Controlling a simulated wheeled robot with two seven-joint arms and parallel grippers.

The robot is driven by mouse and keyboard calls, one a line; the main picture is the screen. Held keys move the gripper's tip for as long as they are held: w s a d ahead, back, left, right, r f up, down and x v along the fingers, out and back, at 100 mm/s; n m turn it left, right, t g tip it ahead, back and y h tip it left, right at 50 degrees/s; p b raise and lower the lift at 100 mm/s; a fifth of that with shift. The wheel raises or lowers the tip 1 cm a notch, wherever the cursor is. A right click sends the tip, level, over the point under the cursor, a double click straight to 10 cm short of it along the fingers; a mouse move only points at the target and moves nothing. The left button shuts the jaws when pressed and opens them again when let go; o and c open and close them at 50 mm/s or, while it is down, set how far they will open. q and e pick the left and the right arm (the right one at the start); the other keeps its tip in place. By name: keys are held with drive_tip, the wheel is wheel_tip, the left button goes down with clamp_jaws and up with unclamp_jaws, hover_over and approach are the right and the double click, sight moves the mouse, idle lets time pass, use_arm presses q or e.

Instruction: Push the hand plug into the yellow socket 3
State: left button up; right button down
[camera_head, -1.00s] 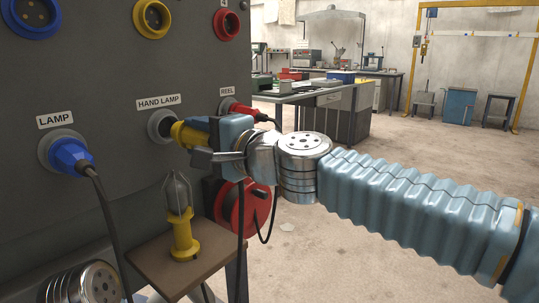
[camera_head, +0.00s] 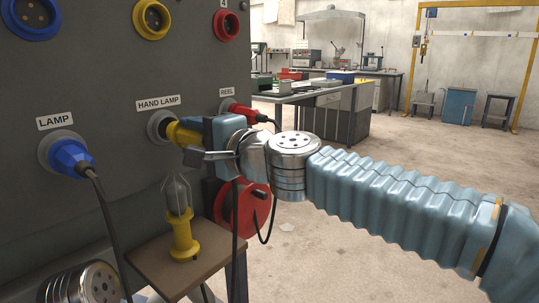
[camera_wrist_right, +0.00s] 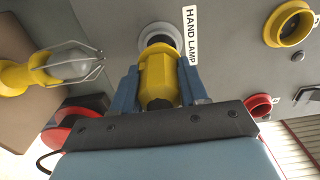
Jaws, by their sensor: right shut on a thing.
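The yellow hand plug (camera_head: 183,133) is held in my right gripper (camera_head: 197,141). It also shows between the two blue fingers in the right wrist view (camera_wrist_right: 157,78). Its front end is at the grey socket (camera_head: 158,124) by the HAND LAMP label; whether it is seated inside or just at the mouth, I cannot tell. The yellow socket (camera_head: 152,18) is higher on the panel, above that label, and looks empty. It shows at the upper right in the right wrist view (camera_wrist_right: 289,23). Its number is not visible. My left gripper is out of view.
A blue plug (camera_head: 72,157) sits at the LAMP socket and a red plug (camera_head: 242,110) at the REEL socket. The caged hand lamp (camera_head: 182,235) stands on a small brown shelf (camera_head: 178,263) below my right gripper. A red reel (camera_head: 243,212) is behind. Open floor lies right.

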sight(180, 132)
drive_tip(key=x, duration=0.4)
drive_tip(key=shift+w+a+p, duration=0.1)
drive_tip(key=shift+p, duration=0.25)
drive_tip(key=shift+s+d, duration=0.2)
drive_tip(key=shift+d, duration=0.1)
drive_tip(key=shift+b+v, duration=0.35)
drive_tip(key=shift+v, duration=1.55)
